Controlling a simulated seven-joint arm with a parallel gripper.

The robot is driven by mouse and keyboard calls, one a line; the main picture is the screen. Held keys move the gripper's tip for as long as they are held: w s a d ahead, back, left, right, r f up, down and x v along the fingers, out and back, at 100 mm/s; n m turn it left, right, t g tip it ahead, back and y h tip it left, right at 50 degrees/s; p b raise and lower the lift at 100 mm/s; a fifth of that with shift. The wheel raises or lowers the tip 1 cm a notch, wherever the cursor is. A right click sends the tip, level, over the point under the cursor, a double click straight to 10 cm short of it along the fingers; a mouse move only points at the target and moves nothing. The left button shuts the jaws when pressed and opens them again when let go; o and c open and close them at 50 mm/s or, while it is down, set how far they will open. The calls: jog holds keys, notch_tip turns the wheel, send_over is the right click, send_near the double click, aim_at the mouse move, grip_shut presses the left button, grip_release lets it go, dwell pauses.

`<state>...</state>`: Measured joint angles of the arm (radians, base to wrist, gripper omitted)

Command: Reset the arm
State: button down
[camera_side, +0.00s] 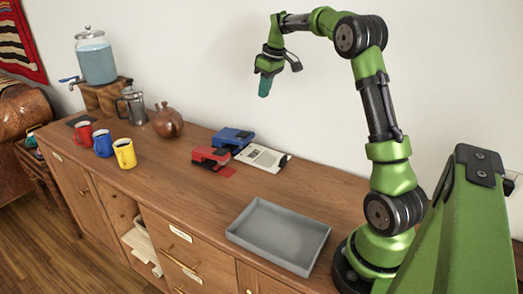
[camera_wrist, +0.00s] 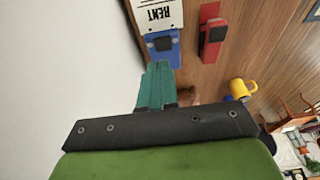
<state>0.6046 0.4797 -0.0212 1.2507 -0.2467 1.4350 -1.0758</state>
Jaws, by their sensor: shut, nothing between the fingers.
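My gripper (camera_side: 265,86) hangs in the air high above the wooden sideboard, at the end of my raised green arm, with its fingers pointing down. Its teal fingers (camera_wrist: 156,88) are shut together with nothing between them. In the wrist view, the fingers overlap the near edge of a blue stapler-like object (camera_wrist: 163,52) far below; they do not touch it.
The sideboard (camera_side: 190,205) holds a grey tray (camera_side: 235,236), a red device (camera_side: 208,157), the blue device (camera_side: 233,137), a paper (camera_side: 262,157), red (camera_side: 84,137), blue (camera_side: 103,144) and yellow (camera_side: 125,154) mugs, a teapot (camera_side: 168,122), a press (camera_side: 134,105) and a dispenser (camera_side: 96,62).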

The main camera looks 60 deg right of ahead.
jog(key=s+a+m+t, duration=0.1)
jog(key=s+a, duration=0.5)
jog(key=a, duration=0.4)
jog(key=s+a+m+t+y, duration=0.1)
jog(key=s+a+t, duration=0.1)
jog(key=s+a, duration=0.5)
jog(key=s+a+r+m+t+y, duration=0.1)
jog(key=s+a, duration=0.6)
jog(key=a, duration=0.7)
jog(key=shift+s+m, duration=0.2)
jog(key=shift+m, duration=0.3)
